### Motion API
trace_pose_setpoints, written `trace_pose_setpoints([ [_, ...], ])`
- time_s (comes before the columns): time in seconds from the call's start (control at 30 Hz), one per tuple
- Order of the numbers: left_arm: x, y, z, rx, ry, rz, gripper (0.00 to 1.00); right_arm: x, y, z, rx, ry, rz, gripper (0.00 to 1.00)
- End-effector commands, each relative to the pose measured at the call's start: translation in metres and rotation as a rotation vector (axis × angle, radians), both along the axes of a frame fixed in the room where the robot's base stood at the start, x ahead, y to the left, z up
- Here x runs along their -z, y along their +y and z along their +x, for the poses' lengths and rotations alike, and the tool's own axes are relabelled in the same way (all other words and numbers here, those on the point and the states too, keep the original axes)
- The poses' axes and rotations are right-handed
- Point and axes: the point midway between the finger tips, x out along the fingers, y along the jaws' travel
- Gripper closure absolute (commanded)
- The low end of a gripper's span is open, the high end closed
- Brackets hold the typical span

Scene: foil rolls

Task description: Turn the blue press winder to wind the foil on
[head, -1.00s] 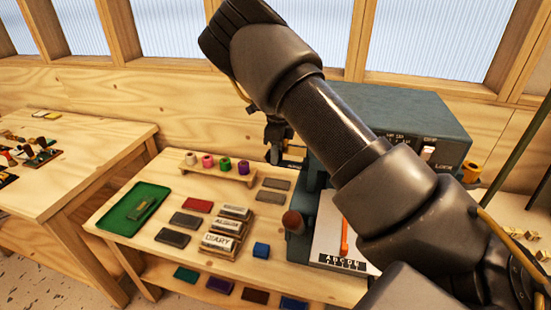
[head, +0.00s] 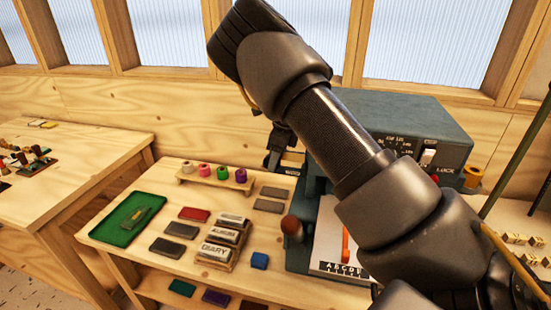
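The blue-grey press (head: 410,115) stands at the right end of the work table, partly hidden behind my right arm. A brown round knob (head: 292,228) is at its front left. A gold roll (head: 473,177) sits at its right side. I cannot make out the winder; it may be behind my arm. My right gripper (head: 277,158) points down at the press's left side, near a small dark and yellowish part (head: 291,160). It is small and dark, and I cannot tell its opening or whether it touches anything. My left gripper is out of view.
A wooden rack (head: 214,182) holds white, pink, green and purple foil rolls. Letter cubes (head: 520,240) lie at right.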

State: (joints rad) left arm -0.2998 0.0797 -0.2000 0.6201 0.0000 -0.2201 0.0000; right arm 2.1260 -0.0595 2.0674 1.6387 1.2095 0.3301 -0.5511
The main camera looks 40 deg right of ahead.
Motion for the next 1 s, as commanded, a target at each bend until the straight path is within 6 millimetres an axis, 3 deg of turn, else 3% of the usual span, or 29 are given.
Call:
trace_pose_setpoints([
  [0.43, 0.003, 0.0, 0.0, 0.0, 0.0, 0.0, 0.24, -0.006, -0.001, -0.001, 0.0, -0.001, 0.001, 0.56],
  [0.8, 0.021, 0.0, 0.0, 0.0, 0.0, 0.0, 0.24, -0.072, -0.01, -0.013, -0.001, -0.002, -0.001, 0.56],
  [1.0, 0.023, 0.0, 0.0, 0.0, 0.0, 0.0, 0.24, -0.098, -0.013, -0.017, -0.001, 0.0, 0.001, 0.56],
])
